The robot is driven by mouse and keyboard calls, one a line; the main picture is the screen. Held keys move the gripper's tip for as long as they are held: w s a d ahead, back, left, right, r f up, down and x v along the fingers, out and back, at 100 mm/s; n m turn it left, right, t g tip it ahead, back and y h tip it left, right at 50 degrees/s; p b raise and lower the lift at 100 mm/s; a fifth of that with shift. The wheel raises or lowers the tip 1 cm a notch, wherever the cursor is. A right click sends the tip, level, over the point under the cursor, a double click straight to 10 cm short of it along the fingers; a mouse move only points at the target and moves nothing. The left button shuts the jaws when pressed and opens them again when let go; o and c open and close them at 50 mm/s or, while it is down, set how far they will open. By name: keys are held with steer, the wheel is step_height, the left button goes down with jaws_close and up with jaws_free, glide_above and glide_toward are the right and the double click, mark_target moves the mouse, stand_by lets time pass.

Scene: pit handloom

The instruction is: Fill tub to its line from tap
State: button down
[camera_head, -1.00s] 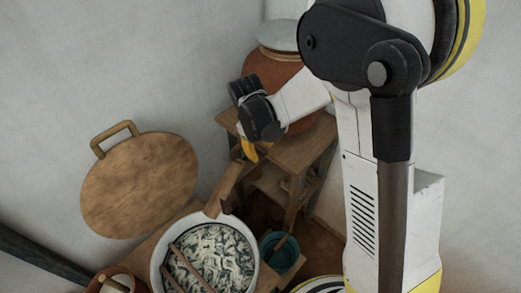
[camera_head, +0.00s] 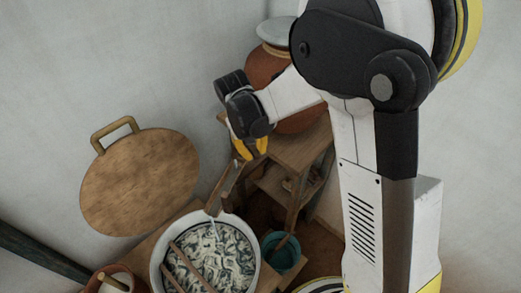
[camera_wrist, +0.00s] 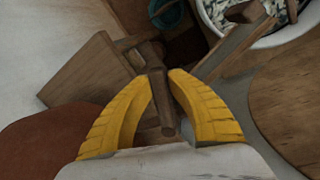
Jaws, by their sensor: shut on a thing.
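The white-rimmed tub (camera_head: 156,262) stands at the bottom of the head view, holding dark-and-pale swirled contents. Its far edge also shows in the wrist view (camera_wrist: 262,42). A wooden spout (camera_head: 226,186) slopes down to the tub's back rim, and a thin pale stream seems to drop from its end. My gripper (camera_head: 249,150) is at the upper end of the spout. In the wrist view its yellow fingers (camera_wrist: 170,108) are shut on the brown tap handle (camera_wrist: 160,88), one on each side. I cannot make out the tub's fill line.
Two sticks (camera_head: 186,265) lie across the tub. A teal bucket (camera_head: 280,252) stands right of it. A round wooden lid (camera_head: 140,182) leans at the left wall. A clay pot (camera_head: 264,68) stands on the wooden stand (camera_head: 300,152) behind my gripper.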

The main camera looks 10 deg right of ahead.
steer(key=shift+s+a+m, duration=0.1)
steer(key=shift+a+m, duration=0.4)
steer(key=shift+m, duration=0.1)
steer(key=c, duration=1.3)
jaws_free()
steer(key=shift+o, duration=0.2)
step_height(320, 180, up, 12)
steer(key=a, duration=0.2)
steer(key=shift+s+a+f, duration=0.1)
